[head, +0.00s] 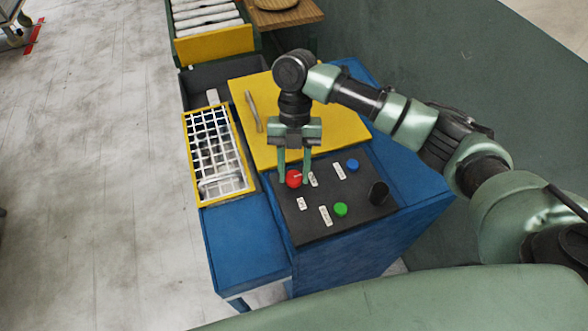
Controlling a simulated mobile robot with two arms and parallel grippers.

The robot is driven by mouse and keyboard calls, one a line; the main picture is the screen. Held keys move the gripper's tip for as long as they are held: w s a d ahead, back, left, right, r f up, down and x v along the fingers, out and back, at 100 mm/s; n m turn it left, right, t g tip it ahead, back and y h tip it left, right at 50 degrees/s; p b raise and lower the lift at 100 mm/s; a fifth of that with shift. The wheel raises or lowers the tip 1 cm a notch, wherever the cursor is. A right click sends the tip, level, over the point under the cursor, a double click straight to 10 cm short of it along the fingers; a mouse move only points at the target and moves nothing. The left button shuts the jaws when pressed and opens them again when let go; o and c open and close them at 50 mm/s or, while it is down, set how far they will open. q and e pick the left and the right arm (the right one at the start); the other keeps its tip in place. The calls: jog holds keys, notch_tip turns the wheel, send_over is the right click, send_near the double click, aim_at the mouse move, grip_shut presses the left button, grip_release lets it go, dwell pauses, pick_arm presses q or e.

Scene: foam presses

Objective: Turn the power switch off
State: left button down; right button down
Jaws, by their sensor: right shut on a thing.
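The black control panel (314,227) is on top of the blue machine, toward its front. A round red knob (294,179) sits at the panel's back left, with small white labels near it. I take it for the power switch, but the label text is too small to read. My right gripper (294,181) reaches down from above, its two green fingers shut on the sides of the red knob. The knob's marking is too small for me to tell its setting. My left gripper is not in view.
The panel also has a blue button (352,165), a green button (340,209) and a black knob (378,192). A yellow plate with a handle (253,111) lies behind the panel. A yellow-framed white grid (215,152) is at left. Open floor lies further left.

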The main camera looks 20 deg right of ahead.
jog(key=c, duration=0.9)
grip_release()
jog(key=shift+r, duration=0.1)
jog(key=shift+w+r, duration=0.2)
jog(key=shift+r, duration=0.05)
jog(key=b+v, duration=0.2)
jog(key=v, duration=0.5)
jog(key=shift+s+r, duration=0.1)
